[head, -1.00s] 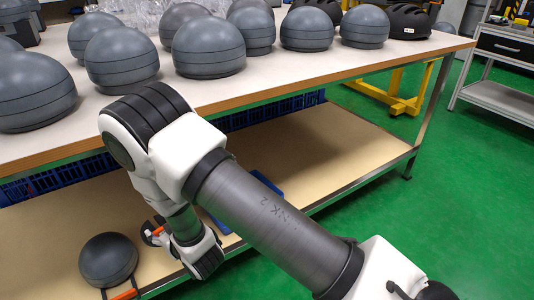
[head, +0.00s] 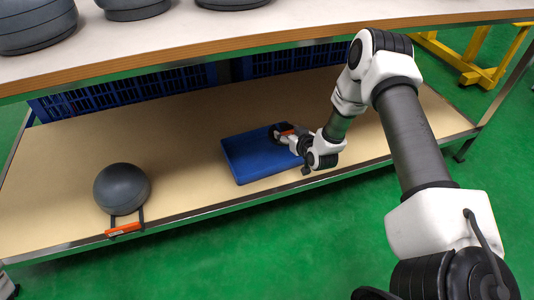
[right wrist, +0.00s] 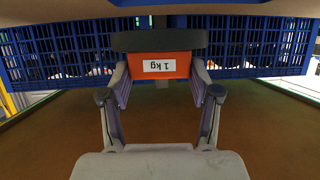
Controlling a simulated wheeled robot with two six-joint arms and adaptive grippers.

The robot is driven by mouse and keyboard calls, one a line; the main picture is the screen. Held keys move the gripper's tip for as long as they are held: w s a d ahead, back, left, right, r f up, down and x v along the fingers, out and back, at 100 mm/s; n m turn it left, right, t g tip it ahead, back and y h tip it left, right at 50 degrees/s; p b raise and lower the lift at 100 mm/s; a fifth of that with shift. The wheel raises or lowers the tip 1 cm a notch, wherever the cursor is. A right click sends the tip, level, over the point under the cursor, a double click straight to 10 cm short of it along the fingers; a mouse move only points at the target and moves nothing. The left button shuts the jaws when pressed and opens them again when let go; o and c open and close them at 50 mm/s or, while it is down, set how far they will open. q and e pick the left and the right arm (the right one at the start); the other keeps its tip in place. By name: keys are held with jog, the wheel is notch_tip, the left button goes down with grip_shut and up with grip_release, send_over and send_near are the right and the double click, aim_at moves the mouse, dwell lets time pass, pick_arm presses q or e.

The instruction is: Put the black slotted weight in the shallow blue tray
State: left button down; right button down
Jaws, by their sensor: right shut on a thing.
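The black slotted weight (head: 281,129) has an orange part and sits at the tip of my right gripper (head: 288,137) in the head view. In the right wrist view the weight (right wrist: 158,42) shows as a black bar above an orange block labelled "1 kg", with my right gripper's fingers (right wrist: 160,82) shut on its two sides. The shallow blue tray (head: 250,167) lies on the lower shelf. The weight appears over the tray's far right part; I cannot tell whether it touches the tray. My left gripper is not in view.
The lower shelf (head: 185,150) is clear around the tray. Blue crates (head: 130,88) stand behind the shelf.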

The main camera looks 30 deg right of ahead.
notch_tip(320, 180, down, 10)
jog(key=b, duration=0.6)
jog(key=shift+r, duration=0.15)
jog(key=c, duration=0.7)
grip_release()
jog(key=shift+f, duration=0.25)
jog(key=o, duration=0.5)
jog(key=shift+r, duration=0.1)
jog(key=shift+c, duration=0.2)
jog(key=shift+r, duration=0.1)
